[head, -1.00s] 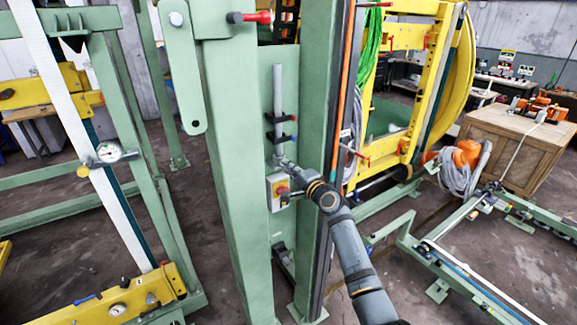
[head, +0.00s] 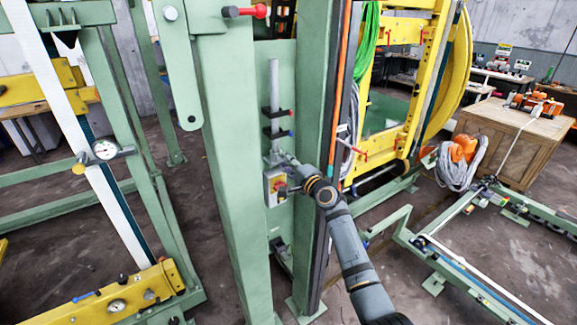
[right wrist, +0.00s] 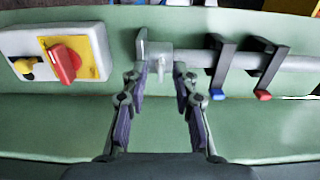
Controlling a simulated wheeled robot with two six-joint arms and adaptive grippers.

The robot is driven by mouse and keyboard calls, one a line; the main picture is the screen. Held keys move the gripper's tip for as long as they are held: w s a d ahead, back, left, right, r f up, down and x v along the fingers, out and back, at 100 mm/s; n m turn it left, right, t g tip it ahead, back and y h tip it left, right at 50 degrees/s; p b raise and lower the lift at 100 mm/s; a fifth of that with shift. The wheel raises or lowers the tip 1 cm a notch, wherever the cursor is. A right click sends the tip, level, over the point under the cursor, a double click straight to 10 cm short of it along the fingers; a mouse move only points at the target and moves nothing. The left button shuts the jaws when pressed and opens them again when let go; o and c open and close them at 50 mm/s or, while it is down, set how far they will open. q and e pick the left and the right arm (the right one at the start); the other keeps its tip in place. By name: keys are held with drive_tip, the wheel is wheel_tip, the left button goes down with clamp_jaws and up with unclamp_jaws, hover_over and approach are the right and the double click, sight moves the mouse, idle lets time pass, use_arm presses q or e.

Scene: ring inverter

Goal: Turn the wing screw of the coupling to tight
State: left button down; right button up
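In the right wrist view a grey pipe (right wrist: 194,59) runs across a green panel, with a grey coupling at its left end. A small pale wing screw (right wrist: 160,63) sticks out there toward my right gripper (right wrist: 159,73). The gripper is open, with one fingertip on each side of the screw and a visible gap to each. In the head view the pipe (head: 274,85) stands upright on the green column, and my right gripper (head: 283,161) is at its lower end. The screw is too small to make out there. My left gripper is not in view.
A grey switch box (right wrist: 20,42) with a red rotary knob (right wrist: 65,62) and yellow button sits close left of the gripper in the wrist view. Two black levers (right wrist: 220,68) (right wrist: 269,70), tipped blue and red, stand right. Green column walls (head: 222,180) flank the head view's work area.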

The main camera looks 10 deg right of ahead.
drive_tip(key=v, duration=1.2)
drive_tip(key=s+d+f+n+g+h, duration=0.1)
drive_tip(key=d+f+g+h, duration=0.1)
drive_tip(key=f, duration=0.9)
drive_tip(key=s+d+f+n+g+h, duration=0.1)
drive_tip(key=d+f+g, duration=0.1)
drive_tip(key=f, duration=0.8)
drive_tip(key=s+d+f+n+g+h, duration=0.15)
drive_tip(key=s+f, duration=0.45)
drive_tip(key=f, duration=0.6)
drive_tip(key=s+d+f+n+g+h, duration=0.1)
drive_tip(key=s+d+f+n+g, duration=0.15)
drive_tip(key=s+f, duration=0.65)
drive_tip(key=s+f+n+g+b, duration=0.1)
drive_tip(key=s+f+n+g, duration=0.2)
drive_tip(key=s+f, duration=1.1)
drive_tip(key=s+f+n+g, duration=0.2)
drive_tip(key=s+f, duration=0.2)
drive_tip(key=s, duration=0.8)
drive_tip(key=s+f+n+g+h, duration=0.1)
drive_tip(key=s+f, duration=0.4)
drive_tip(key=s, duration=0.6)
drive_tip(key=shift+s+a+f+n+g, duration=0.25)
drive_tip(key=shift+s+n+g, duration=0.1)
drive_tip(key=shift+n+g, duration=0.7)
